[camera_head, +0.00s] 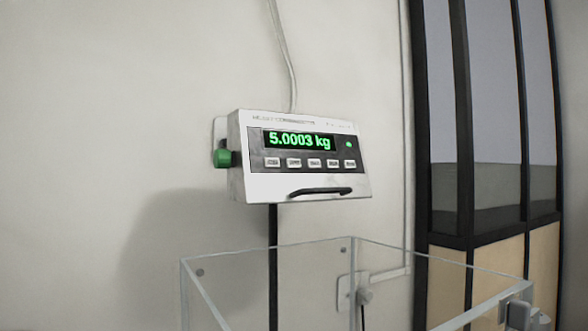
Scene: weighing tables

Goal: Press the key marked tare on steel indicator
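The steel indicator (258,188) is a pale box mounted on the wall in the middle of the head view. Its lit display (299,141) reads 5.0003 kg in green, with a small green light to the right. Below the display is a row of several pale keys (315,163); their labels are too small to read, so I cannot tell which is marked tare. A dark bar handle (320,191) is on the lower front. A green knob (222,158) is on the left side. My gripper is not in view.
A clear-walled enclosure (225,285) stands below the indicator. A wall bracket (345,292) is behind it. A dark-framed glazed partition (463,120) is at the right. Cables run above and below the indicator. The wall left of the indicator is bare.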

